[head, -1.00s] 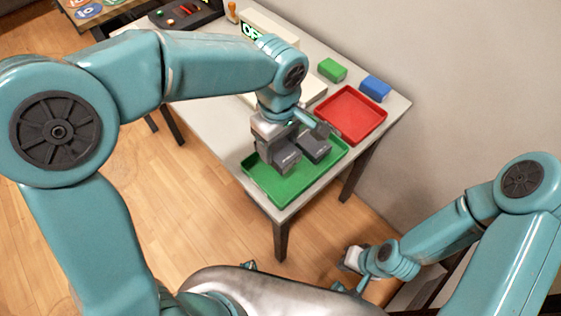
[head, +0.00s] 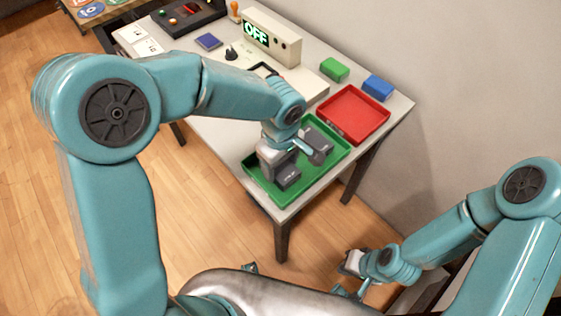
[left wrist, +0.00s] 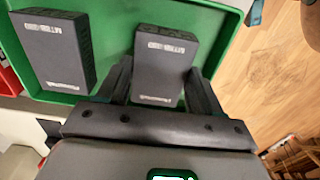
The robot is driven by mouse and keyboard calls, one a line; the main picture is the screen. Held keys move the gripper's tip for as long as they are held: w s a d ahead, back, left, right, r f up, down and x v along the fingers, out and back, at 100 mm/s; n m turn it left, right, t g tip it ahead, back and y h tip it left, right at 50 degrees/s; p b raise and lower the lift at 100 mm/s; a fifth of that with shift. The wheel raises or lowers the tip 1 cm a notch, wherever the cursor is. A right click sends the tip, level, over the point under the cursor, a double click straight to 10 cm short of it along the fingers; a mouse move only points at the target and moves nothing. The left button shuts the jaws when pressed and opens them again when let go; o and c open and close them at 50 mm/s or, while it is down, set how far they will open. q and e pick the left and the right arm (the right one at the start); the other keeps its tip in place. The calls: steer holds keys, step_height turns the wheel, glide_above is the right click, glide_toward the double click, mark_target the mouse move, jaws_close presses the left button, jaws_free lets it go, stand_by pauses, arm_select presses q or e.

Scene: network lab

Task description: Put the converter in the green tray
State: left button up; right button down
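A dark grey box, the converter (left wrist: 163,62), lies between the fingers of my left gripper (left wrist: 160,70) in the left wrist view, with a fingertip against each side. In the head view this converter (head: 288,179) is below my left gripper, within the front part of the green tray (head: 270,193). I cannot tell whether it touches the tray floor. A second, similar grey box (left wrist: 55,50) sits in the tray, apart from it; it also shows in the head view (head: 319,138). My right gripper (head: 353,263) hangs low, away from the table, its fingers unclear.
A red tray (head: 353,115) stands behind the green tray. A green block (head: 334,70) and a blue block (head: 378,88) lie beyond it. A white device with an OFF display (head: 272,38) stands farther back. The table's front edge borders the green tray.

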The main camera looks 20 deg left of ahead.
mark_target(280, 167)
arm_select(q)
steer(key=o, duration=0.3)
steer(key=shift+r+p, duration=0.3)
step_height(280, 167, up, 12)
steer(key=p, duration=0.1)
steer(key=shift+f, duration=0.15)
stand_by(0.4)
